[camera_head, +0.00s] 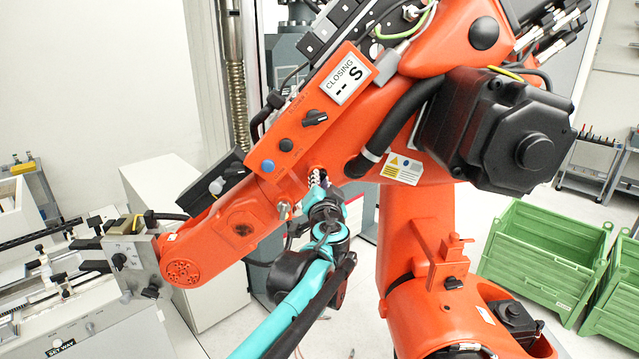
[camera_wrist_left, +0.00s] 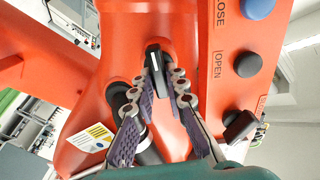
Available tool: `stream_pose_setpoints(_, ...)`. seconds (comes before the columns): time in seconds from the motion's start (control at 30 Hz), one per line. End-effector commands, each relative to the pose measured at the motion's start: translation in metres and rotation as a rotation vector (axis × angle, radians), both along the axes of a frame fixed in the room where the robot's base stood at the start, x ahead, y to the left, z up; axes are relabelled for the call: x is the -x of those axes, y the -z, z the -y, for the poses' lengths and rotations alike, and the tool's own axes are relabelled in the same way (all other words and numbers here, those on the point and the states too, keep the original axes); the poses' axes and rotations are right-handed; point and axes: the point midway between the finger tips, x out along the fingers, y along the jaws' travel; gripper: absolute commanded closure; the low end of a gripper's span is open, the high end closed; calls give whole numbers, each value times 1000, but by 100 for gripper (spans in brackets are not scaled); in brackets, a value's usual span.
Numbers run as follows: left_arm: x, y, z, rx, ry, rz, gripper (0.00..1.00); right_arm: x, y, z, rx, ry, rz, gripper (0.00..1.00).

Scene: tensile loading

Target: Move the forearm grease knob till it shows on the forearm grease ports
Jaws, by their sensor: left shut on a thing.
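The orange robot's forearm (camera_head: 255,215) fills the middle of the head view. In the left wrist view a black knob with a white line (camera_wrist_left: 155,72) stands on the orange surface between my fingers. My left gripper (camera_head: 317,178) reaches up to the forearm's underside in the head view and hides the knob there. In the left wrist view its purple-padded fingers (camera_wrist_left: 158,88) are shut on the knob's sides. The white line runs nearly along the fingers. I cannot make out the grease ports for certain. My right gripper is in neither view.
A black selector (camera_head: 314,118), a black button (camera_head: 286,145) and a blue button (camera_head: 267,166) sit on the forearm near a white "CLOSING -- S" display (camera_head: 348,75). A black motor (camera_head: 495,130) bulges at the right. Green crates (camera_head: 545,258) stand on the floor.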

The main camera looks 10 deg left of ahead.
Motion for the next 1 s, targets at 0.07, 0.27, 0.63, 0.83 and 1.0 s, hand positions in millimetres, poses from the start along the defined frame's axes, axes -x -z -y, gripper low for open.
stream_pose_setpoints(0.07,0,0,0,-24,1,-4,100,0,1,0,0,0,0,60)
stream_pose_setpoints(0.27,0,-1,1,-56,1,-11,100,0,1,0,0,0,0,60)
stream_pose_setpoints(0.63,0,-1,1,-61,1,-12,100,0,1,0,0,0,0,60)
stream_pose_setpoints(0.83,0,0,1,-60,1,-12,66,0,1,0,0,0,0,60)
stream_pose_setpoints(1.0,0,0,1,-60,1,-12,66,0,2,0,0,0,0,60)
